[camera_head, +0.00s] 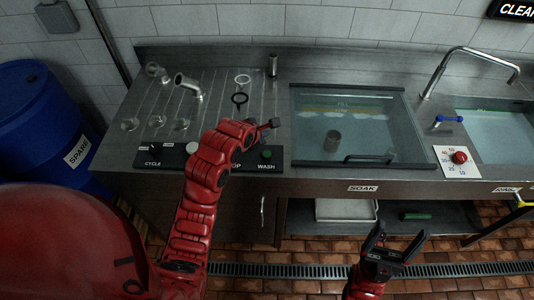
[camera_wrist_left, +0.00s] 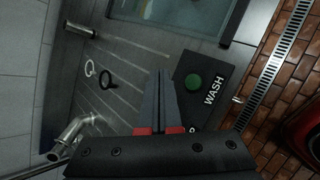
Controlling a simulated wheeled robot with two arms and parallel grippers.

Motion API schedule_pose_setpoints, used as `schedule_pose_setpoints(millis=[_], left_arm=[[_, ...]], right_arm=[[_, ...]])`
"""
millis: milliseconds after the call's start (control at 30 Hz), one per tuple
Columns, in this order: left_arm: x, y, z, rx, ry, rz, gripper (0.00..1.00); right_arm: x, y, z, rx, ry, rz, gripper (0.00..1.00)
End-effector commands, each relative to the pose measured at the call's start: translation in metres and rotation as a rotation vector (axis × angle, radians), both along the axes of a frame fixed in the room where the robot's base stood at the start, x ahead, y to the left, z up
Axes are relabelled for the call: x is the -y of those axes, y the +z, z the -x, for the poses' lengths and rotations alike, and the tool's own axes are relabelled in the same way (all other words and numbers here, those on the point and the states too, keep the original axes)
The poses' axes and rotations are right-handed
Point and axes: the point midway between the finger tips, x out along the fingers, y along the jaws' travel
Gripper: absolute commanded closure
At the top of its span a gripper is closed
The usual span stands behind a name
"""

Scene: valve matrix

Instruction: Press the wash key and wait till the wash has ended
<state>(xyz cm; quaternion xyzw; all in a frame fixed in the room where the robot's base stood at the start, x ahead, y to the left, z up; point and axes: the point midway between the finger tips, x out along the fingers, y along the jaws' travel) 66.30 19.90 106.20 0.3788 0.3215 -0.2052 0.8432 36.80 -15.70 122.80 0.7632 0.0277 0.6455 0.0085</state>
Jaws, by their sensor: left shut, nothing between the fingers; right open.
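The wash key is a green round button (camera_head: 267,154) on a black panel labelled WASH at the front edge of the steel counter. It also shows in the left wrist view (camera_wrist_left: 193,82), right of the fingertips. My left gripper (camera_head: 272,123) is shut and empty, above the counter just behind the key and apart from it. In the left wrist view its closed fingers (camera_wrist_left: 162,75) point toward the counter beside the panel. My right gripper (camera_head: 393,240) is open and empty, low in front of the counter below the soak tank.
Fittings, a white ring (camera_head: 242,79) and a black ring (camera_head: 240,99) lie on the drainboard. A blue barrel (camera_head: 45,125) stands left.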

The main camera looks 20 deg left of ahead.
Motion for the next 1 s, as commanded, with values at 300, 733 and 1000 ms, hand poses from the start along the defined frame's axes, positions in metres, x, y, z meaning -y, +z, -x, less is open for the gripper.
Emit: schedule_pose_setpoints(millis=[300, 733, 1000], left_arm=[[0.0, -0.042, 0.0, -0.002, -0.001, -0.002, 1.0], [0.0, -0.082, 0.0, 0.0, -0.001, 0.001, 1.0], [0.0, -0.081, 0.0, 0.001, -0.001, 0.001, 1.0]], right_arm=[[0.0, -0.026, 0.0, 0.0, 0.0, 0.0, 0.19], [0.0, -0.043, 0.0, 0.0, 0.0, 0.0, 0.19], [0.0, -0.042, 0.0, 0.0, 0.0, 0.0, 0.19]])
